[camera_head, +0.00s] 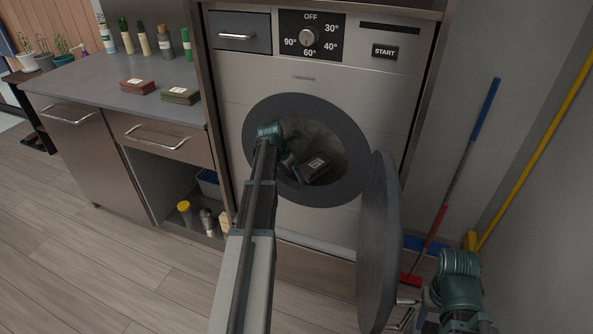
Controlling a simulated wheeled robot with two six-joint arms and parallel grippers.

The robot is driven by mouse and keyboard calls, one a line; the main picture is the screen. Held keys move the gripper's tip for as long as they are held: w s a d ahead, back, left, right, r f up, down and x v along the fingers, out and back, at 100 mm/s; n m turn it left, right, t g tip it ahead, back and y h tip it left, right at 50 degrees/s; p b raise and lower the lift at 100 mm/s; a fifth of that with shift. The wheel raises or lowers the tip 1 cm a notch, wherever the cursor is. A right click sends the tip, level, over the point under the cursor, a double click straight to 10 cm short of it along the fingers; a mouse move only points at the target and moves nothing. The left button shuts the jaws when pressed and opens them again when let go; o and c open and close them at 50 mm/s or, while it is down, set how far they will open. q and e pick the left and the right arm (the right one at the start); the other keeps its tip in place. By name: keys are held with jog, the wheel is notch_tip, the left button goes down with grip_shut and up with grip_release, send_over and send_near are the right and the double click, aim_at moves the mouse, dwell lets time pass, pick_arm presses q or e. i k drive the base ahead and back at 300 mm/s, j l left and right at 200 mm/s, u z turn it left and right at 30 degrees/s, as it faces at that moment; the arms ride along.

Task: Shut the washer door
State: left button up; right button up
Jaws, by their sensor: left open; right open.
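The washer (330,85) stands against the back wall. Its round grey door (378,245) is swung wide open to the right and shows almost edge-on. A silver handle-like piece (408,301) shows beside the door's lower right edge. My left gripper (291,150) is open at the round opening, its tips in front of or inside the drum; the depth is hard to tell. A dark item with a white label (315,166) lies in the drum, apart from the gripper in the picture. My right gripper (428,312) is low on the door's outer side, its fingers mostly hidden.
A grey counter (85,85) at left holds several bottles and two stacks of folded cloth (137,87). An open shelf below holds jars (185,208) and a blue bin (208,184). A blue-and-red broom (465,155) and a yellow pole (540,150) lean at right.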

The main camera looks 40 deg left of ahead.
aim_at(381, 232)
jog(key=k+l, duration=0.2)
jog(key=k, duration=0.3)
jog(key=k+l, duration=0.15)
jog(key=k, duration=0.3)
jog(key=k+l, duration=0.2)
jog(key=k, duration=0.3)
